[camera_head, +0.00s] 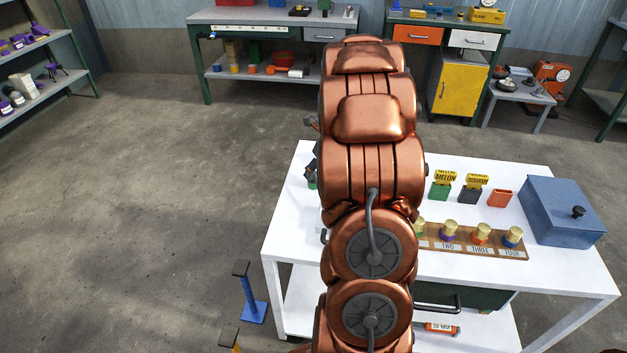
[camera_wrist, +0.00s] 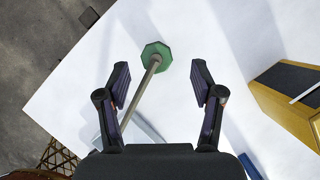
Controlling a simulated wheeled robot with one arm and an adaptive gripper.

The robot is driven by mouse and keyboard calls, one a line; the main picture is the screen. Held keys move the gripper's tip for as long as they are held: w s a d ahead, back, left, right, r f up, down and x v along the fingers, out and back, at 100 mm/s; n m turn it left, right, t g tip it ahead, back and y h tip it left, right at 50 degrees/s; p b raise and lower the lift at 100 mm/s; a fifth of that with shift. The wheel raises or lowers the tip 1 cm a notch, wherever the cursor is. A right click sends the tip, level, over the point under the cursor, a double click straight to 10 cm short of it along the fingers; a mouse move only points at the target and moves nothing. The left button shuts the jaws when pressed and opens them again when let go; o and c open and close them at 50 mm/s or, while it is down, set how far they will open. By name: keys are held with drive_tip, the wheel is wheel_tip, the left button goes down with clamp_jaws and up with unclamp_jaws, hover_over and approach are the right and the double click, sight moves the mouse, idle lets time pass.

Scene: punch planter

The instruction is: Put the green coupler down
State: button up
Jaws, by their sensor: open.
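A green octagonal piece (camera_wrist: 156,55) with a thin grey-brown rod shows in the wrist view, at the white table (camera_wrist: 85,95); I take it as the green coupler. Its rod runs down the picture from the green end, between my fingers. I cannot tell whether it stands or lies. My gripper (camera_wrist: 160,78) is open, with a finger apart on each side of the rod and the green end beyond the fingertips. In the head view my arm hides most of the gripper, and only a small dark green bit (camera_head: 311,175) shows at the table's left edge.
On the table (camera_head: 565,265) are a wooden rack (camera_head: 505,251) with labelled pegs, a blue lidded box (camera_head: 562,212), and small green, dark and orange holders. A wooden-sided block (camera_wrist: 290,95) is right of my gripper. A blue stand (camera_head: 250,295) is left of the table.

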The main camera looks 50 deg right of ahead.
sight(313, 180)
drive_tip(key=x, duration=0.4)
drive_tip(key=shift+w+a+f, duration=0.1)
drive_tip(key=shift+w+a, duration=0.05)
drive_tip(key=shift+a, duration=0.05)
clamp_jaws()
idle(0.4)
